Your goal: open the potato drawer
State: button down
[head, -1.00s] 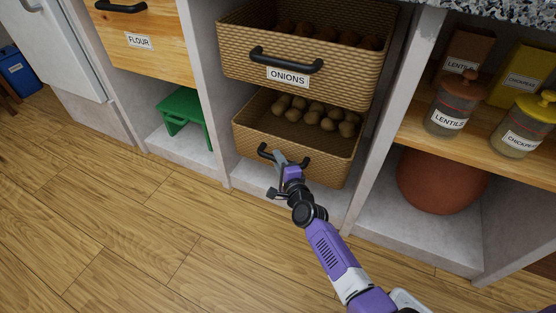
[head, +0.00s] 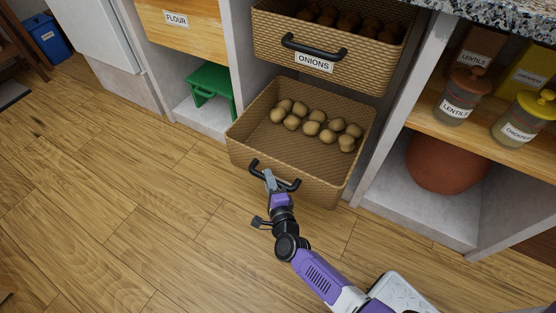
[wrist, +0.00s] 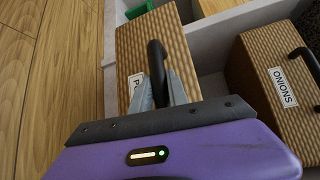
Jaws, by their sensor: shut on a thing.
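The potato drawer (head: 240,152) is a woven tan basket, pulled well out of the cabinet below the onions basket, with several potatoes (head: 312,128) toward its back. In the wrist view the front of the potato drawer (wrist: 130,60) shows a partly hidden label starting with "PO". Its black handle (head: 292,184) is on the front face and also shows in the wrist view (wrist: 156,65). My gripper (head: 269,178) is shut on this handle, with the fingers on either side of it in the wrist view (wrist: 160,92).
The onions basket (head: 350,66) hangs above, with its own black handle. A flour drawer (head: 195,35) and a green stool (head: 210,86) are at left. Jars (head: 455,102) and a terracotta pot (head: 445,162) are at right. The wooden floor (head: 130,200) in front is clear.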

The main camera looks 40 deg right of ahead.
jog(key=shift+s+a+p, duration=0.15)
jog(key=shift+s+a, duration=0.1)
jog(key=shift+a, duration=0.4)
jog(key=shift+s+a+p, duration=0.15)
jog(key=shift+s+a, duration=0.1)
jog(key=shift+a, duration=0.35)
jog(key=shift+s+a+p, duration=0.15)
jog(key=shift+s+a, duration=0.1)
jog(key=shift+a, duration=0.4)
jog(key=c, duration=1.3)
grip_release()
jog(key=p+v, duration=0.2)
jog(key=v, duration=0.5)
jog(key=shift+s+a, duration=0.2)
jog(key=shift+s, duration=0.15)
